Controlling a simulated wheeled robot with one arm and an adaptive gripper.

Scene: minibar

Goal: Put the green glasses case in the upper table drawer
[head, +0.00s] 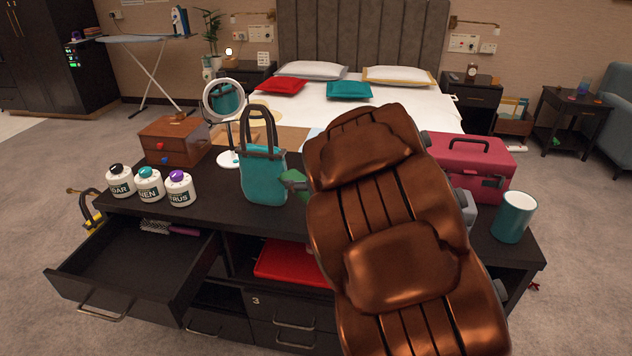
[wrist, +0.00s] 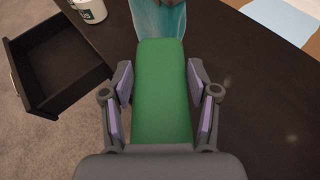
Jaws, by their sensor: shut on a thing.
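The green glasses case (wrist: 163,90) is in my gripper (wrist: 163,88) in the wrist view, with a purple-lined finger on each side of it. In the head view only a small end of the green case (head: 295,181) shows beside the teal bag; my bronze arm hides the rest and the gripper. The dark table (head: 222,180) has its upper left drawer (head: 125,265) pulled open. A hairbrush with a purple handle lies at the back of that drawer. In the wrist view the open drawer (wrist: 58,62) is at the upper left and its visible part looks empty.
A teal bag (head: 264,178), a round mirror (head: 224,100), a wooden box (head: 174,142) and several white jars (head: 149,184) stand on the table's left half. A pink case (head: 470,160) and teal cup (head: 514,217) stand at right. A red item (head: 290,263) lies in the open shelf.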

